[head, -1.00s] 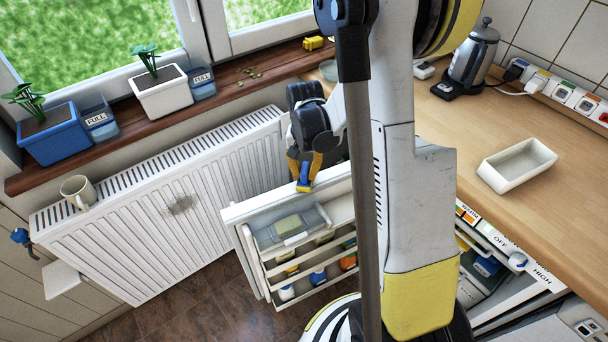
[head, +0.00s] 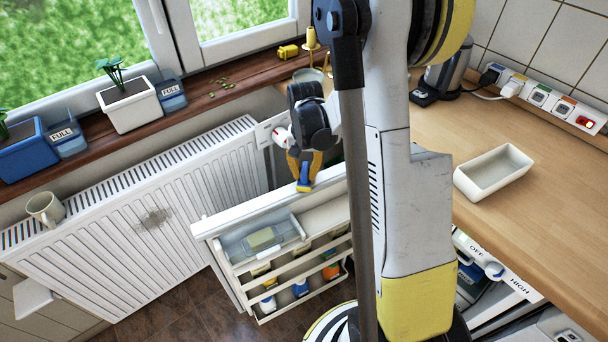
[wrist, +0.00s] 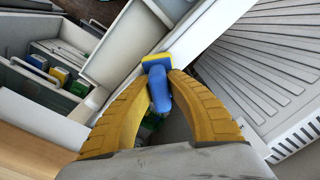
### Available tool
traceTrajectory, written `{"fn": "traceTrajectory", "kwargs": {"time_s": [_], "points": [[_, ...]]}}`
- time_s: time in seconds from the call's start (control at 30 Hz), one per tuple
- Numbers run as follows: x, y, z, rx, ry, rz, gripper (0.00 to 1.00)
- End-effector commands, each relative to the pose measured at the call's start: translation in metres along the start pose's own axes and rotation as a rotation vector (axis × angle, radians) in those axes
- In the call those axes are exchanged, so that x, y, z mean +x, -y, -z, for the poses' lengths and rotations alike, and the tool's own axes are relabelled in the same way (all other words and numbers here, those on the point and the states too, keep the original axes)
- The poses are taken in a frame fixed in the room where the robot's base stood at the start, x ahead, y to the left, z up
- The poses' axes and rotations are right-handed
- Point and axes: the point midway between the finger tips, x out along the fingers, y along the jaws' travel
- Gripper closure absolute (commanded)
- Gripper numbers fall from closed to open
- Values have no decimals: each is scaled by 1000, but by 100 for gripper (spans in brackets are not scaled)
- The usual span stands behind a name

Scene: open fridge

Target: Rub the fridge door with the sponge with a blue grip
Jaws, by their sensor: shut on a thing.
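The sponge has a blue grip (wrist: 160,88) and a yellow pad (wrist: 157,58). My gripper (wrist: 160,82) is shut on the blue grip, with the yellow pad beyond the fingertips. In the head view, my gripper (head: 304,166) holds the sponge (head: 304,187) pad-down at the top edge of the open fridge door (head: 215,224). In the wrist view, the pad overlaps the white door edge (wrist: 205,28). I cannot tell whether the pad touches the door.
The door's inner shelves hold a clear box (head: 262,242) and several bottles. A ribbed radiator (head: 140,215) with a mug (head: 45,208) stands left of the door. A wooden counter (head: 545,200) with a white tray (head: 493,172) is at the right.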

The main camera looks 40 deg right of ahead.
Motion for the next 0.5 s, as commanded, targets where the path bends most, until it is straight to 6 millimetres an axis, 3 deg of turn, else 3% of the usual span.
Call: {"fn": "traceTrajectory", "kwargs": {"time_s": [0.13, 0.2, 0.5], "points": [[-6, 0, 3, -2, 0, 0, 100], [-24, 0, 3, -3, 0, 0, 100], [-50, 3, 6, -6, 0, 0, 100]]}}
